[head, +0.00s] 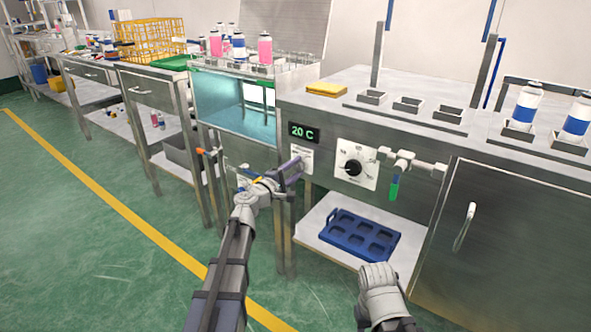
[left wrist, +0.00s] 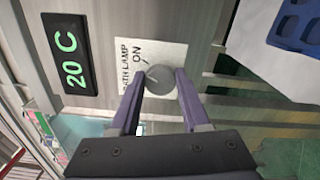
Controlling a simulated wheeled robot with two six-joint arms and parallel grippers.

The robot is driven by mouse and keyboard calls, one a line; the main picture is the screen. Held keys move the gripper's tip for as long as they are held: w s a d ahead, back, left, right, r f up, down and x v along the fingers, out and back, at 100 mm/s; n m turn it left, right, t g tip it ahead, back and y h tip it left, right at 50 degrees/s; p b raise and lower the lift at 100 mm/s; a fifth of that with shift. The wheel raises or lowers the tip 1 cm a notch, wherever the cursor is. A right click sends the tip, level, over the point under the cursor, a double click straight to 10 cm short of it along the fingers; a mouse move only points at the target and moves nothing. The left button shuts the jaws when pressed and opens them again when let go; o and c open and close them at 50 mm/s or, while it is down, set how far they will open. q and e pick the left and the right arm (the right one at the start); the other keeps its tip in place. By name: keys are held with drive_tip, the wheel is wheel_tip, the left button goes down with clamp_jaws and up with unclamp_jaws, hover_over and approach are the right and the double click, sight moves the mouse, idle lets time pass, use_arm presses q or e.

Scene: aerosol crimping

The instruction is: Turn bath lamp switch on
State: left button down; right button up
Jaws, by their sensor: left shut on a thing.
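The bath lamp switch is a round grey knob (left wrist: 159,80) on a white plate (left wrist: 143,54) lettered "BATH LAMP" and "ON". In the head view the plate (head: 307,155) is on the bench front, below the green "20 C" display (head: 304,132). My left gripper (head: 293,172) is at the plate, its purple fingers partly hiding it. In the left wrist view its two fingers are shut on the knob, one on each side. A pale mark on the knob points obliquely, not clearly at ON. My right arm shows at the bottom; its fingers are not visible.
A dial (head: 355,167) and a pipe valve with a green end (head: 394,188) are right of the switch. A glass-fronted water bath (head: 235,108) is to the left. A blue tray (head: 347,236) lies on the lower shelf. A cabinet handle (head: 464,227) sticks out at right.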

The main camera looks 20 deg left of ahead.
use_arm(q)
drive_tip(key=shift+m, duration=0.5)
drive_tip(key=shift+c, duration=1.9)
unclamp_jaws()
drive_tip(key=v, duration=0.7)
drive_tip(key=shift+s, duration=0.4)
drive_tip(key=shift+a, duration=0.1)
